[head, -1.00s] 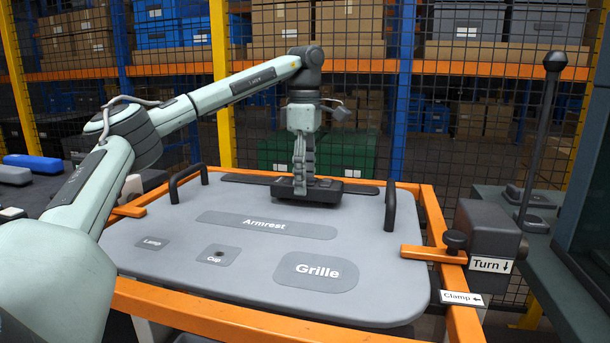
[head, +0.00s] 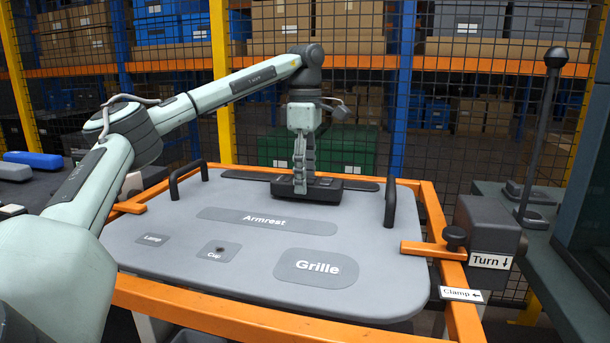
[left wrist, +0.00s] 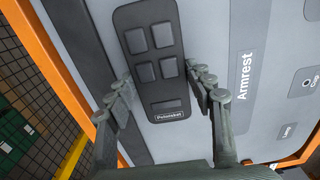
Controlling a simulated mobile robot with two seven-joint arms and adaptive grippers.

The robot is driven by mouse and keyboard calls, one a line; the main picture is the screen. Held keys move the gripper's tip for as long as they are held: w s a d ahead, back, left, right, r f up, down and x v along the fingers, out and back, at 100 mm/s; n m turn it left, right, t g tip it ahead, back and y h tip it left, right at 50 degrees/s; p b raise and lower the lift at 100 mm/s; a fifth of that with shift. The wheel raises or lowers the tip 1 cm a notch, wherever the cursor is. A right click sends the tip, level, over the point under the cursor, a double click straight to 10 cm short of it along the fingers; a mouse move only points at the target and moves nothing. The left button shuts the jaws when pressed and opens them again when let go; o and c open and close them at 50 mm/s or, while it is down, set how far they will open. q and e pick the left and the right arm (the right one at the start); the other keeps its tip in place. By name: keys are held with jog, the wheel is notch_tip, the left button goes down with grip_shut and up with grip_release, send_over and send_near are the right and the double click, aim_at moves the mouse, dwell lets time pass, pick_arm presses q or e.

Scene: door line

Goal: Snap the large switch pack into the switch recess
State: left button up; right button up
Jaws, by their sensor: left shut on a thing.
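The large switch pack (head: 322,190) is a dark block near the far edge of the grey door panel (head: 190,262). In the left wrist view the switch pack (left wrist: 149,55) shows several square buttons and a small label at its near end. My left gripper (head: 300,190) points down over it and is shut on it, with one finger on each long side in the left wrist view (left wrist: 168,88). A dark recess strip (left wrist: 80,48) shows beside and partly behind the pack. The pack's underside is hidden, so I cannot tell whether it is seated. My right gripper is not in view.
Two black handles (head: 390,204) (head: 188,178) rise from the panel's sides. An orange frame (head: 215,315) surrounds it, with a clamp knob (head: 454,238) and a "Turn" block (head: 488,235) at right. Recesses marked Armrest (head: 225,216), Lamp, Cup and Grille (head: 290,268) are empty.

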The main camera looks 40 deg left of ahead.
pick_arm(q)
jog(key=shift+f, duration=0.5)
dwell(0.4)
jog(key=o, duration=1.4)
jog(key=shift+c, duration=0.2)
notch_tip(320, 180, up, 12)
